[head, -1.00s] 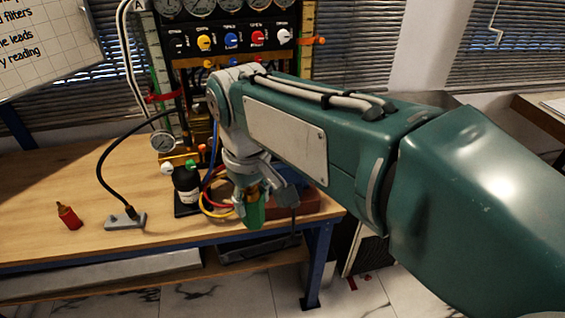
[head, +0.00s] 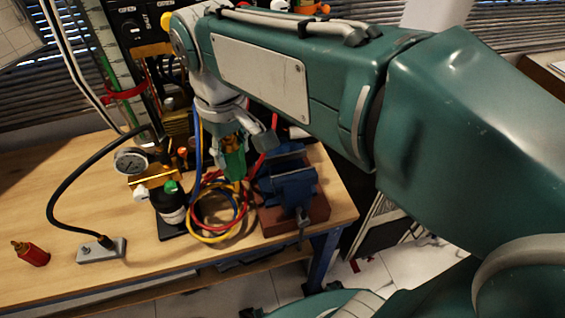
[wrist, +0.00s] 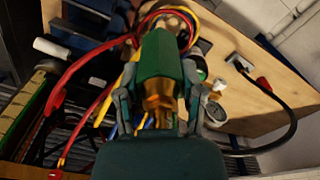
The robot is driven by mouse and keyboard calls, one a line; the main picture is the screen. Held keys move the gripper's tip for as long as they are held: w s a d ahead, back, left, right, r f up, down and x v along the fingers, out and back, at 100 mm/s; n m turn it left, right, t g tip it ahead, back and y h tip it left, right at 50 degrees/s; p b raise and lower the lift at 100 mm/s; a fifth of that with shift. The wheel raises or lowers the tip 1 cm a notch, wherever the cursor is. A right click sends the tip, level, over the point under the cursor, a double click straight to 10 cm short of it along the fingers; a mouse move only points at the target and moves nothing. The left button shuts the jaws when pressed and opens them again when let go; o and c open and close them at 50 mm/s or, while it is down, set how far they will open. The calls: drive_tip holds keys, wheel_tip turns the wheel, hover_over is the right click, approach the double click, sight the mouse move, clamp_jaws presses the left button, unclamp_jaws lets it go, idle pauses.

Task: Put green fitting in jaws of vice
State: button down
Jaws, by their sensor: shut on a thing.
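My gripper (head: 243,143) is shut on the green fitting (head: 234,162), which hangs below the fingers in the head view. In the wrist view the fitting (wrist: 160,62) shows a green body and a brass part, with a finger of my gripper (wrist: 158,100) on each side. The blue vice (head: 288,180) stands on a reddish-brown block at the right front of the bench. The fitting is to the left of the vice in the picture and apart from it, seemingly higher. The vice's jaw gap is hard to make out.
Coiled red, yellow and blue hoses (head: 217,213) lie left of the vice. A dark bottle (head: 170,203), a dial gauge (head: 131,161) and a red bottle (head: 31,254) stand further left. The gauge panel (head: 135,25) rises behind.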

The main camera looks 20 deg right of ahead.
drive_tip(key=shift+w, duration=0.5)
drive_tip(key=w+d+f, duration=0.4)
drive_tip(key=d, duration=0.4)
hover_over(289, 157)
drive_tip(key=s, duration=0.2)
drive_tip(key=f, duration=0.8)
drive_tip(key=shift+s+a, duration=0.1)
drive_tip(key=shift+a, duration=0.25)
drive_tip(key=shift+f, duration=0.45)
drive_tip(key=shift+f, duration=0.1)
drive_tip(key=shift+f, duration=0.3)
drive_tip(key=shift+f, duration=0.2)
drive_tip(key=shift+c, duration=1)
unclamp_jaws()
